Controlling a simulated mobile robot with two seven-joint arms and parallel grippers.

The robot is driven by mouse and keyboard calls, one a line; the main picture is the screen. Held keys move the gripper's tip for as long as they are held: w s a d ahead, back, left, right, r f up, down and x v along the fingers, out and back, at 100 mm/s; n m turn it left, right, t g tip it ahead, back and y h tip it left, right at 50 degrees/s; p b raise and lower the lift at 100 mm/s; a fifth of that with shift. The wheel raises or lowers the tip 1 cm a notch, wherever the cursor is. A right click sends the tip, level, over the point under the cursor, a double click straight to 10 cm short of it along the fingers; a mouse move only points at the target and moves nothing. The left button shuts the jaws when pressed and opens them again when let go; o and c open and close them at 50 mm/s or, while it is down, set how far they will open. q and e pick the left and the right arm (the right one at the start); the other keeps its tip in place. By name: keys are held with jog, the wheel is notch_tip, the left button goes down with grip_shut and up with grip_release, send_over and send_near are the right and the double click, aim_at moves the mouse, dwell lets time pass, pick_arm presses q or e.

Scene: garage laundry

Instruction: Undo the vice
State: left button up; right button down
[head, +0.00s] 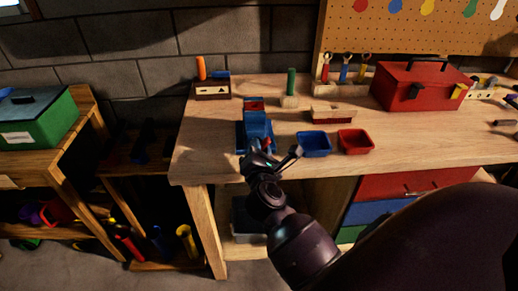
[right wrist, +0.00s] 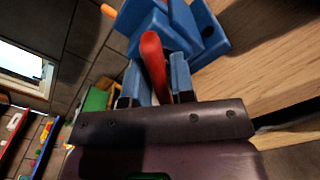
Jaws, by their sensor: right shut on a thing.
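The blue vice (head: 257,125) stands at the front left of the wooden workbench, with a red part at its back. My right gripper (head: 268,156) is at the front of the vice, by the bench's front edge. In the right wrist view, the vice (right wrist: 200,25) fills the top and its red handle (right wrist: 153,55) runs down between the fingers of my right gripper (right wrist: 157,80). The gripper is shut on this handle. The handle's lower end is hidden behind the gripper body. My left gripper is not in view.
A blue tray (head: 314,144) and a red tray (head: 356,142) lie right of the vice on the workbench (head: 430,145). A brush (head: 332,115), a red toolbox (head: 420,86) and a tool block (head: 212,90) stand behind. Clear bench lies right of the trays.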

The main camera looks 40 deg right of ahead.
jog(key=shift+r+n+p, duration=0.2)
jog(key=shift+n+p, duration=0.55)
jog(key=shift+n, duration=0.05)
jog(key=n+p, duration=0.3)
jog(key=shift+a+r, duration=0.1)
jog(key=shift+a, duration=0.05)
jog(key=n+p, duration=0.2)
jog(key=n, duration=0.2)
jog(key=shift+a+p, duration=0.1)
jog(key=shift+p, duration=0.3)
jog(key=shift+w+n+p, duration=0.1)
jog(key=shift+n+p, duration=0.45)
jog(key=shift+n, duration=0.45)
